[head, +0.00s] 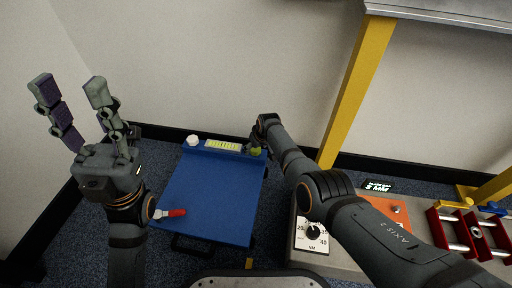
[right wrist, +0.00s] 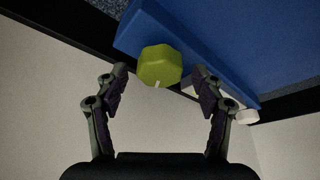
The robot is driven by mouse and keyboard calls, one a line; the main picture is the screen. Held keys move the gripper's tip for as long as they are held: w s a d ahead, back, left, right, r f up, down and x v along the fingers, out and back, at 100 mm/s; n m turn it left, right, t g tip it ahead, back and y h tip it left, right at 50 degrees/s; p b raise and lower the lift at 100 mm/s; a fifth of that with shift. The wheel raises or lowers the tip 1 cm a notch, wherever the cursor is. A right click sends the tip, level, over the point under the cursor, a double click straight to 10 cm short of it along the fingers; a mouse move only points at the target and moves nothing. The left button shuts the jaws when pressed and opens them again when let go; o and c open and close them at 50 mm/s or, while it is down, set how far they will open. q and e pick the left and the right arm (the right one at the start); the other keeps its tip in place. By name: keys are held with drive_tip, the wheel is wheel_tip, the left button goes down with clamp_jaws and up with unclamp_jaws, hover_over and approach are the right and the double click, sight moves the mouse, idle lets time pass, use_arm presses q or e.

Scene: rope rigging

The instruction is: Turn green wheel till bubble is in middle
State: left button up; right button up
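The green wheel (head: 256,151) sits at the far right corner of a blue board (head: 212,195). In the right wrist view the green wheel (right wrist: 159,67) is a faceted knob with a pale mark on its rim. My right gripper (head: 262,132) is at the wheel; its open fingers (right wrist: 160,78) stand on either side of it, with gaps showing. A yellow level vial (head: 223,146) lies along the board's far edge; its bubble is too small to make out. My left gripper (head: 68,92) is open and empty, raised left of the board.
A white knob (head: 193,140) is at the board's far left corner. A red-handled lever (head: 176,213) is at its left side. A dial box (head: 312,236), red frames (head: 452,232) and a yellow post (head: 357,90) stand to the right. The wall is close behind.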

wheel_tip(320, 180, up, 10)
idle(0.6)
idle(0.4)
